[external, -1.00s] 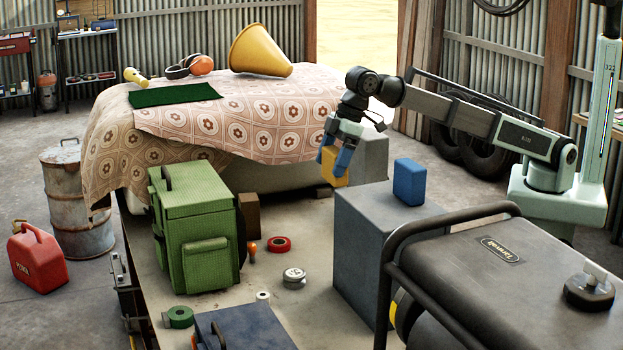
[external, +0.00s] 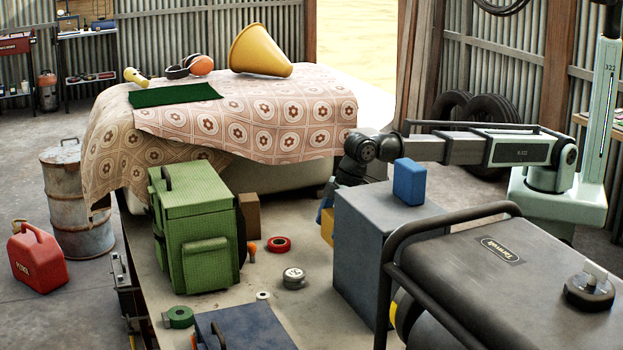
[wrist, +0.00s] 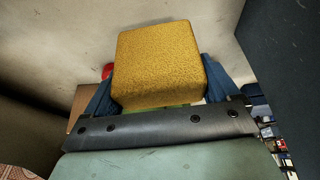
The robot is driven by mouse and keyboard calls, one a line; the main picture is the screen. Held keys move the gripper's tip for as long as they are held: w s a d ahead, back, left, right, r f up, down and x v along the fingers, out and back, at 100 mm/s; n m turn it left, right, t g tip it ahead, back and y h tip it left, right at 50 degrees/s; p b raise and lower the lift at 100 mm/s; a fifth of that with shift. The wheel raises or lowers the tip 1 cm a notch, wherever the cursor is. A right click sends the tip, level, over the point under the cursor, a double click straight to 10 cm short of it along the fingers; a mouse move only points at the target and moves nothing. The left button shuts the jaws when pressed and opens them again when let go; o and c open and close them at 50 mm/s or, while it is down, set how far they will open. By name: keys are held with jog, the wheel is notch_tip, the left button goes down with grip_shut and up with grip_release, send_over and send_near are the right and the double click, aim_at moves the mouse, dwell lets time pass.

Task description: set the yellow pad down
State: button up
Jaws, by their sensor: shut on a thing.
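The yellow pad (wrist: 160,65) is a block with a speckled face, held between the blue fingers of my gripper (wrist: 165,92) in the wrist view. In the external view only a sliver of the yellow pad (external: 327,227) shows at the left edge of the grey box. My gripper (external: 325,212) is low behind that box and mostly hidden. In the wrist view a pale flat surface lies behind the pad; I cannot tell whether the pad touches it.
The grey box (external: 375,262) stands in front of my gripper, with a blue block (external: 409,182) on top. To the left are a brown block (external: 249,214), a red tape roll (external: 279,244) and a green bag (external: 195,230). The cloth-covered mound (external: 240,115) rises behind.

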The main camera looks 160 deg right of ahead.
aim_at(328, 243)
jog(key=shift+f, duration=2.2)
jog(key=shift+f, duration=0.15)
jog(key=o, duration=0.8)
jog(key=shift+c, duration=0.2)
jog(key=v, duration=1.2)
jog(key=shift+r, duration=0.2)
